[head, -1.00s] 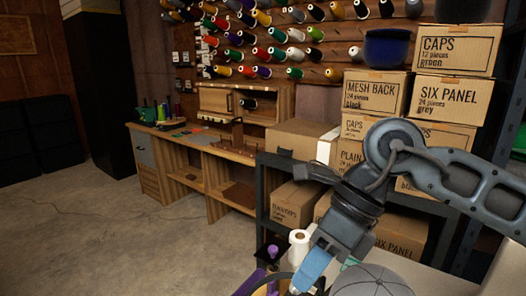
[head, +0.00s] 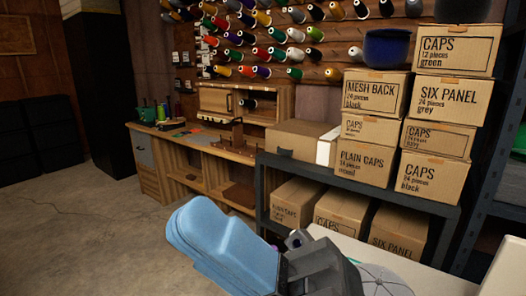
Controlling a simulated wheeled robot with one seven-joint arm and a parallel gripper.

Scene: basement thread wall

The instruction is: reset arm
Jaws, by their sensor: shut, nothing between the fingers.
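My gripper (head: 190,228) is large in the lower middle of the head view, close to the camera. Its blue fingers point left and lie together, shut with nothing between them. The dark wrist behind them runs down past the bottom edge of the picture. The gripper is in front of the floor and the workbench's lower right end, touching nothing that I can see. The rest of my arm is out of view.
A grey cap (head: 384,281) lies on a white surface (head: 425,270) at bottom right, partly hidden by my wrist. A dark shelf (head: 405,202) holds stacked cardboard boxes. A wooden workbench (head: 205,150) stands behind. The floor (head: 90,225) at left is open.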

